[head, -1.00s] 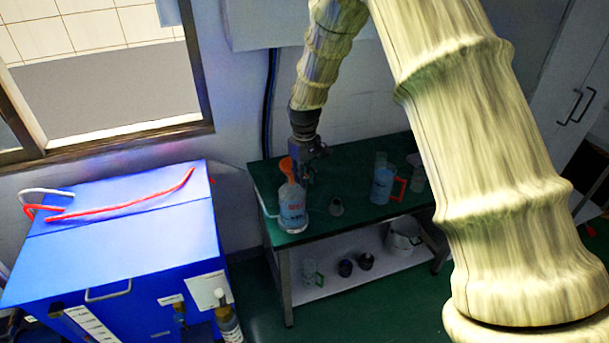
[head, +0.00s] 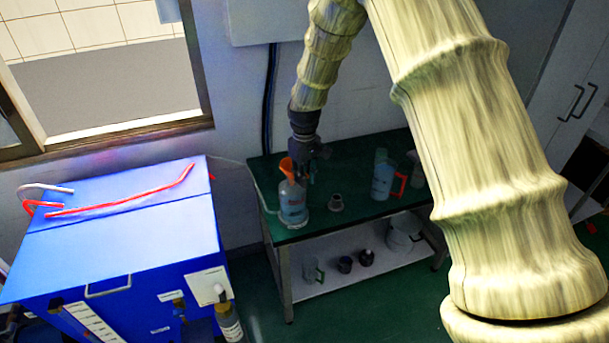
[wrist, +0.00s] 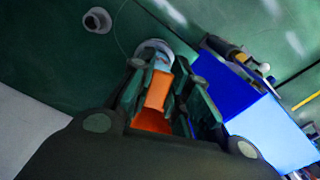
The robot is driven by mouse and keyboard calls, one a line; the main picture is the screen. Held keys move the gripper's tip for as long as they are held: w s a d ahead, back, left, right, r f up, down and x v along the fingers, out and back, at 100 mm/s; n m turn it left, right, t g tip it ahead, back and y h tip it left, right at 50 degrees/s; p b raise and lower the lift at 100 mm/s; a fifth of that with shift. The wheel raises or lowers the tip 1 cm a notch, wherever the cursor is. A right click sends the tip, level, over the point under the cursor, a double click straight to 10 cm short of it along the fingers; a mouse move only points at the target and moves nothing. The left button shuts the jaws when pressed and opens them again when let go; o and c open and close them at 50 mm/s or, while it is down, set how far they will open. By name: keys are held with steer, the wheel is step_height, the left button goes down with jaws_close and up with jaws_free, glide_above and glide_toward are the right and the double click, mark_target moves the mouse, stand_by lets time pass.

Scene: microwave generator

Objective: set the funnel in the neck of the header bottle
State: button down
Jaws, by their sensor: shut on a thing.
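The orange funnel (head: 286,166) is held in my gripper (head: 301,174) directly above the header bottle (head: 293,206). The bottle is a clear, bluish bottle with a label, upright at the left end of the green bench. In the wrist view the funnel (wrist: 154,118) lies between the two dark fingers of my gripper (wrist: 168,95), its wide mouth towards the camera. Its narrow end points at the bottle (wrist: 160,60). The funnel overlaps the bottle's neck, so I cannot tell whether the spout is inside it.
A small grey fitting (head: 336,202) stands right of the bottle on the bench (head: 325,225). A jug with a red handle (head: 383,183) stands further right. Cups and a white pot (head: 402,235) sit on the lower shelf. A blue cabinet (head: 130,245) is at left.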

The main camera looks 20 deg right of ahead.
steer(key=shift+f, duration=0.2)
steer(key=c, duration=1.3)
jaws_free()
steer(key=shift+r, duration=0.15)
step_height(320, 180, up, 12)
steer(key=shift+f, duration=0.1)
steer(key=shift+a, duration=0.15)
